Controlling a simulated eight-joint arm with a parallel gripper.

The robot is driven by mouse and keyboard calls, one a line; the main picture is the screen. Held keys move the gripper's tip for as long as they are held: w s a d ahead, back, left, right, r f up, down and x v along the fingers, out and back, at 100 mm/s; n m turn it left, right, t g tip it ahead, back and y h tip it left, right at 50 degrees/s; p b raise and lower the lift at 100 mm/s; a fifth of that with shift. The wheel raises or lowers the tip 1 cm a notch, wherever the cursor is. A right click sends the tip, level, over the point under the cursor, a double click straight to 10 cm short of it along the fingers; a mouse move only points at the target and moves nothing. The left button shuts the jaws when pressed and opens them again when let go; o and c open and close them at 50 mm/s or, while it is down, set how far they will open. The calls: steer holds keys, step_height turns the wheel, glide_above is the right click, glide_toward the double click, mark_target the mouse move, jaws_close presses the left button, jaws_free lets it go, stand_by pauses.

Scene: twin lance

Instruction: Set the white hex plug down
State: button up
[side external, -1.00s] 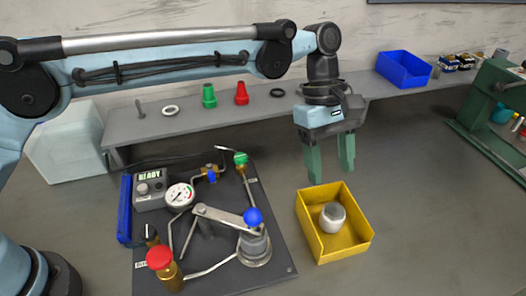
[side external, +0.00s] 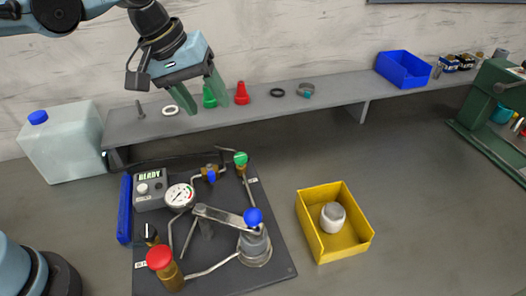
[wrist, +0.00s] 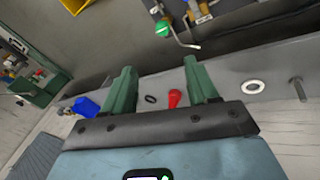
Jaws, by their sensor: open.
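A whitish plug-like piece (side external: 332,217) sits in the yellow bin (side external: 361,244) on the floor in the side view; its hex shape is too small to make out. My gripper (side external: 210,109) is open and empty, tilted, above the grey shelf at the left and well away from the bin. In the wrist view my gripper's two green fingers (wrist: 158,68) stand apart with nothing held between them. Only a corner of the yellow bin (wrist: 73,5) shows there, and the whitish piece is out of that view.
A dark plate with a gauge (side external: 179,194), valves and a lever stands left of the yellow bin.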

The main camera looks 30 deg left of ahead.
steer(key=s+a+f+m+t+y, duration=0.2)
steer(key=s+a+f, duration=0.4)
steer(key=s+a, duration=0.3)
steer(key=a+m+t, duration=0.1)
steer(key=a+m, duration=0.1)
steer(key=a, duration=0.1)
steer(key=shift+s+m+t+y, duration=0.15)
steer(key=shift+m+t+y, duration=0.15)
steer(key=shift+m, duration=0.1)
